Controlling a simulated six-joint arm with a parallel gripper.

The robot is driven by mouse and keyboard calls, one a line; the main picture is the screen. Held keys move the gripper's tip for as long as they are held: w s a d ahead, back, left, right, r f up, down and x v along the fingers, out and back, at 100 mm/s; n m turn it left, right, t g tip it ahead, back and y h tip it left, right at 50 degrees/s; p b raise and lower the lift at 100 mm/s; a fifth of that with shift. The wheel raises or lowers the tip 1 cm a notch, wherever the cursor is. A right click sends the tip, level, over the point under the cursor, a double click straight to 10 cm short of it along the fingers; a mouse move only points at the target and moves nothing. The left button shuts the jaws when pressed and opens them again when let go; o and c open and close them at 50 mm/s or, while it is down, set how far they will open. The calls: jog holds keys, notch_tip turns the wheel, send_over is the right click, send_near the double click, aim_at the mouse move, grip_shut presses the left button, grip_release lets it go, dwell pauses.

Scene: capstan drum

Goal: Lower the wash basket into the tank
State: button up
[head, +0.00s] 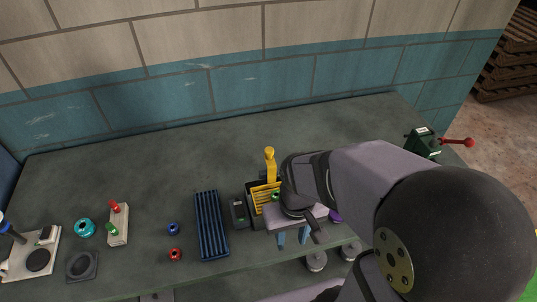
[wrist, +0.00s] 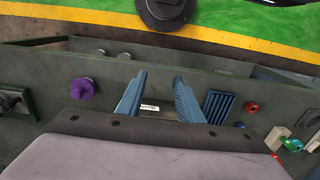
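In the head view, a yellow slatted piece (head: 260,196), which looks like the wash basket, shows at a dark tank-like box (head: 255,222). My arm covers its right side, so I cannot tell its height in the box. A yellow post (head: 270,165) with a rounded top stands right behind it. My gripper (head: 292,237), with blue fingers, is in front and to the right of the box. In the wrist view my gripper (wrist: 158,90) is open, with no object held between its fingers. A capstan drum is not clearly visible.
A blue ribbed rack (head: 211,225) lies left of the box. Blue (head: 173,229) and red (head: 175,255) rings lie farther left. A purple knob-like piece (wrist: 85,88) is near my gripper. A green box with a red lever (head: 455,141) stands far right. The back is clear.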

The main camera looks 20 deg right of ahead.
jog(key=shift+w+r, duration=0.1)
grip_shut()
jog(key=w+r+n+p, duration=0.2)
jog(key=w+r+p, duration=0.2)
jog(key=w, duration=0.4)
jog(key=w+r+n+p, duration=0.3)
jog(key=w+r+p, duration=0.1)
jog(key=w, duration=0.5)
jog(key=w+r+n+p, duration=0.2)
jog(key=w+r+p, duration=0.2)
jog(key=w, duration=0.4)
jog(key=shift+w+d+r+n+g+h, duration=0.1)
jog(key=shift+d+r+n+g+h, duration=0.1)
jog(key=shift+r, duration=0.25)
jog(key=shift+w+d+r+n+g+h, duration=0.1)
jog(key=shift+r+n+g, duration=0.1)
jog(key=shift+r, duration=0.25)
jog(key=shift+w+r+n+p, duration=0.1)
jog(key=shift+w+n+p, duration=0.2)
jog(key=shift+w+p, duration=0.25)
jog(key=shift+f, duration=0.2)
